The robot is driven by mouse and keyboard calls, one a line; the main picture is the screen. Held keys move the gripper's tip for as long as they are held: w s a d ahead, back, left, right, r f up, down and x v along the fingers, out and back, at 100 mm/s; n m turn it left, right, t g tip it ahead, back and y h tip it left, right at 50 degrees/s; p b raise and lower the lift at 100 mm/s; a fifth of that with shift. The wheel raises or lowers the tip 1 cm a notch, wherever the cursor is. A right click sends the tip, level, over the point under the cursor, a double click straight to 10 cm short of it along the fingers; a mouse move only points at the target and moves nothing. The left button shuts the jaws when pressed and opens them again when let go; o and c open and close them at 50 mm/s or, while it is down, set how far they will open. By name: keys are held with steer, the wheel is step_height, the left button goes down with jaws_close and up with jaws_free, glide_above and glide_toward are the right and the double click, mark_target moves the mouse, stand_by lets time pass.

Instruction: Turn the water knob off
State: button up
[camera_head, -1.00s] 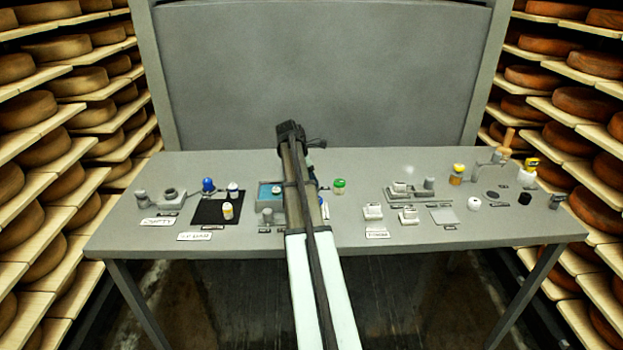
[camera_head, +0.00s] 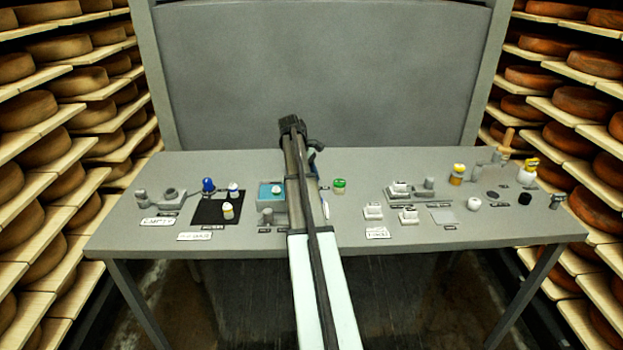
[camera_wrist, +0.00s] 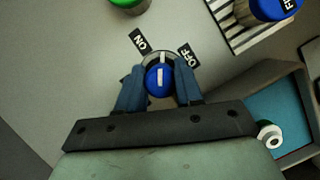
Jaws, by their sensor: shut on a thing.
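The water knob (camera_wrist: 153,82) is blue with a white line, in the middle of the wrist view. An ON label (camera_wrist: 138,42) lies to its upper left and an OFF label (camera_wrist: 188,54) to its upper right. The white line points up in the picture, between the two labels. My gripper (camera_wrist: 160,79) has one dark blue finger on each side of the knob and is shut on it. In the head view my arm hides the knob and my fingers.
A blue-floored basin (camera_head: 265,192) stands left of my arm; its edge also shows in the wrist view (camera_wrist: 296,152). A green-topped jar (camera_head: 339,185) stands close on the right. A dark mat (camera_head: 205,213) holds small containers. Several small items occupy the right side of the table.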

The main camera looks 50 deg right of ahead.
steer(key=m+y, duration=0.1)
steer(key=m, duration=0.3)
steer(key=shift+m+y, duration=0.4)
stand_by(0.4)
steer(key=o, duration=1)
steer(key=shift+o, duration=0.2)
